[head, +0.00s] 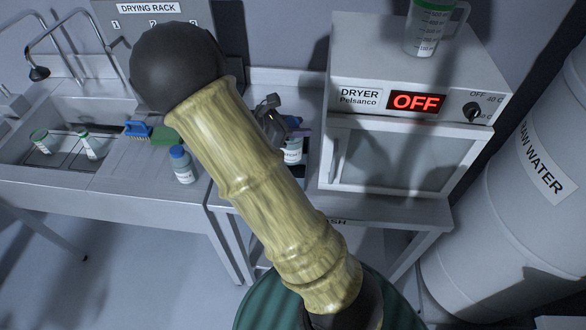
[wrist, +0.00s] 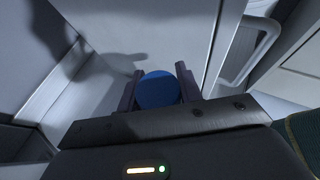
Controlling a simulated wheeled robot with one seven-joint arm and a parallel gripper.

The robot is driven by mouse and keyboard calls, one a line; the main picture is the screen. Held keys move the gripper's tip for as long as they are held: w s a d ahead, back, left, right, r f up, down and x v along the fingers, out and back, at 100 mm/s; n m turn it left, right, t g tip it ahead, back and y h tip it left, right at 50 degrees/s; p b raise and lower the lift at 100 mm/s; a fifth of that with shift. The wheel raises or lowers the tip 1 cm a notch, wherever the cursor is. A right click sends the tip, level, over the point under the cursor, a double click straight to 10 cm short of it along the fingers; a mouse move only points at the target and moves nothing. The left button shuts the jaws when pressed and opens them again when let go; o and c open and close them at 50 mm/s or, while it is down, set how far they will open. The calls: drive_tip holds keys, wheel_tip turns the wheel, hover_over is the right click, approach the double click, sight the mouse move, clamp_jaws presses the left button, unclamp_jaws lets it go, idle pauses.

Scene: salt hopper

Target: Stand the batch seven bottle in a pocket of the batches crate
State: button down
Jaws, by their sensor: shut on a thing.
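My gripper (head: 284,128) is partly hidden behind my arm in the head view. It is shut on a bottle (head: 293,156) with a white label, held upright near the bench between the sink counter and the dryer. The label is too small to read, so I cannot tell its batch. In the wrist view, the bottle's blue cap (wrist: 158,90) sits between the two dark fingers. Another blue-capped bottle (head: 183,165) with a white label stands on the sink counter's front edge. I cannot make out a batches crate in either view.
The sink (head: 60,148) at left holds green-rimmed vessels. A blue brush (head: 138,129) lies beside it. The dryer (head: 410,100), reading OFF, carries a measuring jug (head: 428,30). A raw water tank (head: 520,190) stands at right. My arm hides the bench's middle.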

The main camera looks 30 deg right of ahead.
sight(297, 151)
drive_tip(key=shift+f, duration=2.6)
drive_tip(key=shift+f+p, duration=0.5)
drive_tip(key=shift+f, duration=1.55)
drive_tip(key=shift+f, duration=0.15)
drive_tip(key=c, duration=0.9)
unclamp_jaws()
drive_tip(key=shift+c, duration=0.2)
